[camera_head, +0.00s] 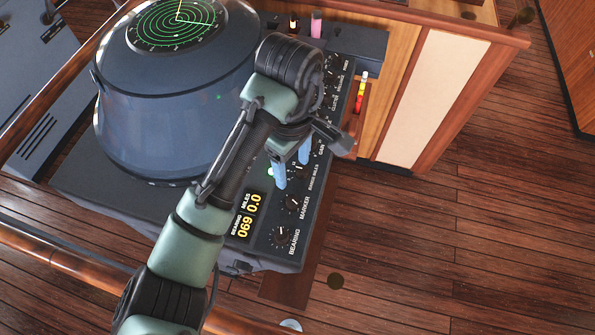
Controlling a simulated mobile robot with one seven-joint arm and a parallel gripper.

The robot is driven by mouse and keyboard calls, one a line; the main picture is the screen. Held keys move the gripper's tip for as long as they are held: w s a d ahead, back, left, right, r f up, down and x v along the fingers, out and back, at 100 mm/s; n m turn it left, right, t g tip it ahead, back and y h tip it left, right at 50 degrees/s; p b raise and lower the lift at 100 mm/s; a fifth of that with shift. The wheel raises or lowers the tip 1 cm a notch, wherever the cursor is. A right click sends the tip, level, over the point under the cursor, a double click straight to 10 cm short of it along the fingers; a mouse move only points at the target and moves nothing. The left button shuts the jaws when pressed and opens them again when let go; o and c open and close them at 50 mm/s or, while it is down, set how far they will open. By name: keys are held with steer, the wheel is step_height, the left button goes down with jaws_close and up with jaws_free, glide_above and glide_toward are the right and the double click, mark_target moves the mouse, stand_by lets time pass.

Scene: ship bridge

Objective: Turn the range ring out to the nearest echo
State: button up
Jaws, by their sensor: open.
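The radar console has a round screen (178,22) at the top left with green rings and a bright line running up from its centre. Echoes are too small to tell. A yellow readout (249,216) shows bearing 069 and miles 0.0. On the sloped panel are the bearing knob (281,237), the marker knob (293,203) and the range miles knob (301,171). My gripper (292,170) is open, its two blue fingers pointing down at the panel near the range miles knob. The fingers partly cover that area, and contact cannot be told. The marker knob is clear of them.
More knobs (334,88) run up the panel, partly behind my wrist. Coloured pens (361,92) stand in a holder beside the console. A wood cabinet (432,95) stands to the right. The plank floor (450,250) at the lower right is mostly open.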

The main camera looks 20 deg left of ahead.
mark_target(293, 199)
steer(key=f+b, duration=0.2)
steer(key=f, duration=0.1)
steer(key=f+b, duration=0.3)
steer(key=f, duration=0.1)
steer(key=f+b, duration=0.2)
steer(key=f, duration=0.2)
steer(key=shift+s+a, duration=0.1)
steer(key=shift+s, duration=0.3)
steer(key=shift+f, duration=0.85)
steer(key=shift+w, duration=0.1)
jaws_close()
